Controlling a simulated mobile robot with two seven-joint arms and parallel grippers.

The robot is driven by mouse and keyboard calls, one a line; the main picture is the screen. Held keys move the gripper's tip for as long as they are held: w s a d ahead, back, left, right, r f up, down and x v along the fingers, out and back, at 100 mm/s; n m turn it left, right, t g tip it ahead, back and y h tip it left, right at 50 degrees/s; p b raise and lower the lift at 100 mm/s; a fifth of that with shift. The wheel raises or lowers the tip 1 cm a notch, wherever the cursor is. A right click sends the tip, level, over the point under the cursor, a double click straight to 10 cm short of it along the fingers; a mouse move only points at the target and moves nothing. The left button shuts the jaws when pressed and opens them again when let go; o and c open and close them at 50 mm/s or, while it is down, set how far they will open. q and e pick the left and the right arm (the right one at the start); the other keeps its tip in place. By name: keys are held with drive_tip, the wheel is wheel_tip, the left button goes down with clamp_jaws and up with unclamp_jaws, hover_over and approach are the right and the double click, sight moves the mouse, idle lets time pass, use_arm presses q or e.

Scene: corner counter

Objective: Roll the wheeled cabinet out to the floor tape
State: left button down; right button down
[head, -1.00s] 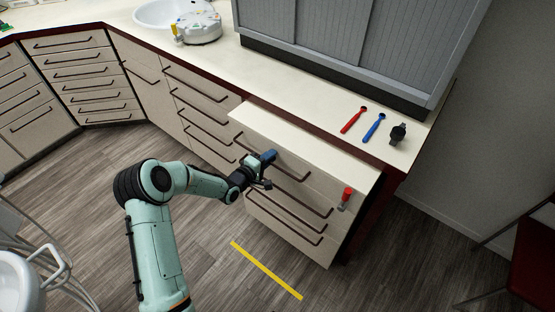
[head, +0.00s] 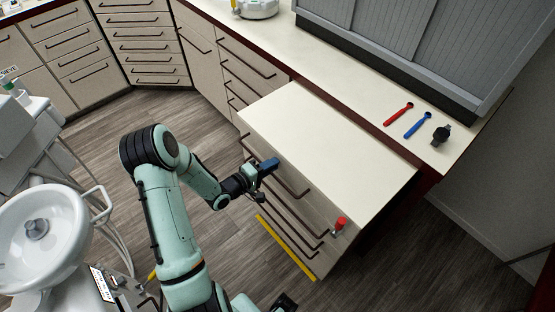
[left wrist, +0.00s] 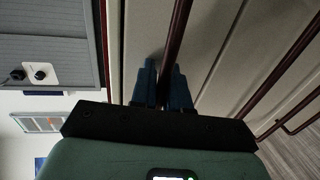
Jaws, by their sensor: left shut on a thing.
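The wheeled cabinet (head: 330,135) has a cream top and a drawer front with dark bar handles. It stands well out from under the counter, and its lower front edge is close beside the yellow floor tape (head: 286,247). I cannot tell whether it covers part of the tape. My left gripper (head: 268,167) is shut on an upper handle of the cabinet. In the left wrist view its blue fingers (left wrist: 162,88) are on both sides of the dark handle bar (left wrist: 177,40). A dark part at the bottom edge of the head view may be my right gripper (head: 285,303); its fingers are unclear.
A red knob (head: 340,223) sits on the cabinet's front right. The counter (head: 370,90) holds a red tool (head: 399,114), a blue tool (head: 418,125) and a black object (head: 440,136). A white basin unit (head: 60,235) stands at the left.

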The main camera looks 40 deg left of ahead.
use_arm(q)
drive_tip(key=shift+s, duration=0.1)
drive_tip(key=c, duration=1.2)
unclamp_jaws()
drive_tip(key=shift+s, duration=0.1)
drive_tip(key=v, duration=1.3)
